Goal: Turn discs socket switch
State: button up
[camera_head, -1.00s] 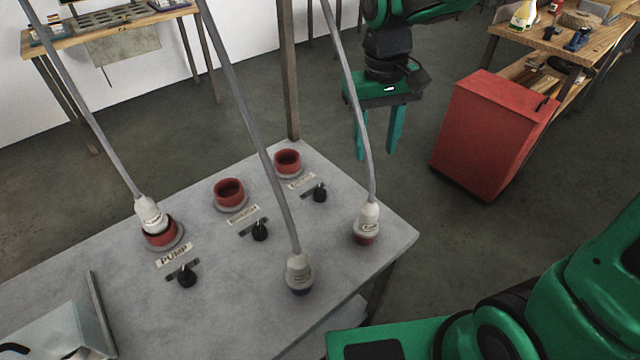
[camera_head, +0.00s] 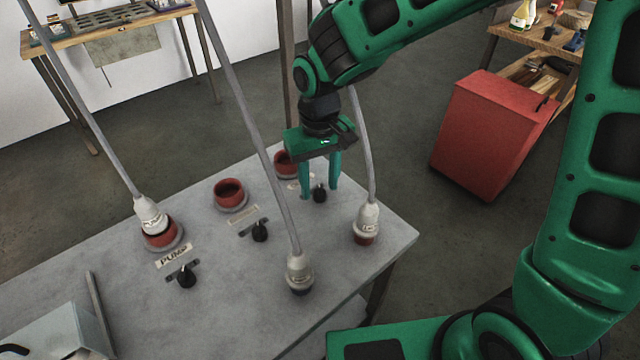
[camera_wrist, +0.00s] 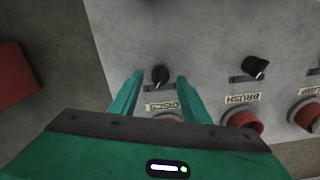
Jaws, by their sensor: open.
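The black discs switch (camera_head: 319,194) stands on the grey table at its far right, beside the discs label, which my gripper partly covers in the head view. In the wrist view the discs switch (camera_wrist: 160,75) shows between my fingertips, just above the discs label (camera_wrist: 161,106). My gripper (camera_head: 320,193) is open, pointing down, with one finger on each side of the switch; I cannot tell if they touch it. It also shows in the wrist view (camera_wrist: 160,76). The red discs socket (camera_head: 287,164) is behind the gripper, partly hidden, with no plug seen in it.
The brush switch (camera_head: 260,231) and an empty red brush socket (camera_head: 230,194) are to the left. A plug sits in the pump socket (camera_head: 162,240). Two corded plugs, one dark-tipped (camera_head: 299,273) and one red-tipped (camera_head: 367,223), stand on the table near the gripper.

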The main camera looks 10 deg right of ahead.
jog(key=shift+f, duration=0.6)
jog(key=c, duration=1)
jog(key=shift+c, duration=0.2)
jog(key=shift+n, duration=0.4)
jog(key=n, duration=0.5)
jog(key=shift+d+n, duration=0.1)
jog(key=shift+n, duration=0.3)
jog(key=n, duration=0.5)
jog(key=shift+w+r, duration=0.1)
jog(key=shift+w, duration=0.05)
